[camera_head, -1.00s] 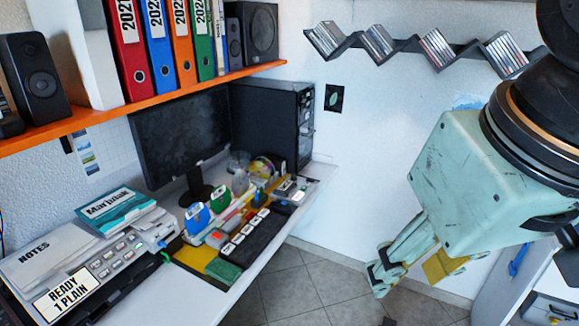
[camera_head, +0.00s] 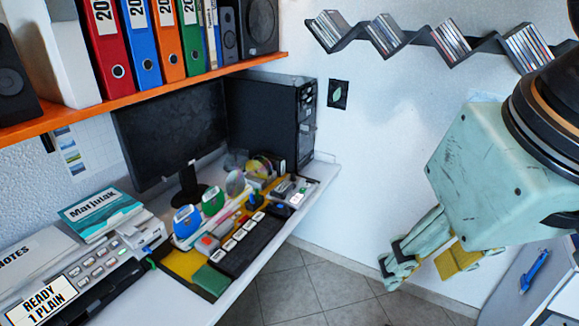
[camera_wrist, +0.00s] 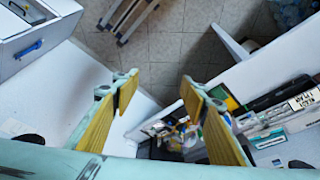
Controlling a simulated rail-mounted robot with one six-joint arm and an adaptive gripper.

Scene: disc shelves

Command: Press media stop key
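A black strip with several white keys (camera_head: 240,236) lies along the front of the desk in the head view. The key markings are too small to read, so I cannot tell which one is media stop. My gripper (camera_head: 428,268) hangs to the right of the desk in the head view, over the floor and apart from the keys. In the wrist view my gripper (camera_wrist: 160,80) has its two yellow-padded fingers spread wide, with nothing between them. The desk items show small and blurred beyond the fingers there.
A printer (camera_head: 95,268) stands at the left, with books on it. A monitor (camera_head: 170,135) and a black computer tower (camera_head: 275,120) stand behind the keys. An orange shelf (camera_head: 150,92) with binders hangs above. A zigzag disc rack (camera_head: 412,38) is on the wall. Floor (camera_head: 330,290) is clear.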

